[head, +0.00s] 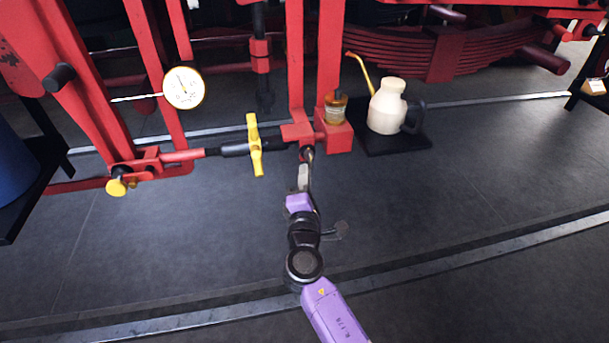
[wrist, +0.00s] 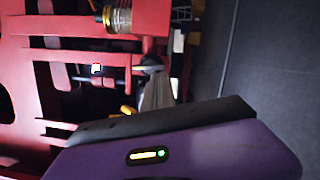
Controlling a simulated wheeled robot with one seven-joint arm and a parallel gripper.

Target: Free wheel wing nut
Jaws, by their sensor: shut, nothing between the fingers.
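My gripper (head: 307,156) is shut and empty. Its tips are by the red block at the right end of the black rod, just below the amber oil cup. In the wrist view the grey fingers (wrist: 152,72) show close to a dark round fitting at their tips; I cannot tell whether they touch it. A yellow knob (head: 116,187) sits at the lower left of the red frame.
The amber oil cup (head: 336,107) stands on the red block (head: 334,137) by my gripper. A cream oil can (head: 386,106) stands on a dark mat to the right. A white dial gauge (head: 184,88) is at the left. The grey floor in front is clear.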

